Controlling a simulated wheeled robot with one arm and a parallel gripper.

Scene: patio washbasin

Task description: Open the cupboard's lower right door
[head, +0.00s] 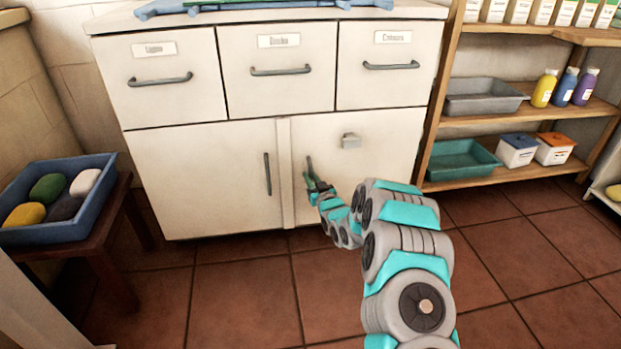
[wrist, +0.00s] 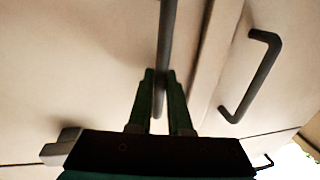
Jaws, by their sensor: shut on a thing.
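The cupboard's lower right door (head: 385,165) is white and looks flush with the cupboard front. Its dark vertical bar handle (wrist: 167,35) is near the door's left edge. My gripper (head: 311,177) is at this handle, low in front of the door. In the wrist view my gripper (wrist: 161,76) has its two green fingers on either side of the bar, shut on it. The handle is partly hidden by the fingers in the head view. A small grey block (head: 350,141) is on the upper part of the same door; it also shows in the wrist view (wrist: 64,147).
The lower left door (head: 205,180) is closed, with its own handle (head: 268,174) nearby. Three labelled drawers are above. A wooden shelf (head: 441,110) with trays and bottles stands close at right. A blue tray (head: 50,233) is on a stool at left. Tiled floor is clear in front.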

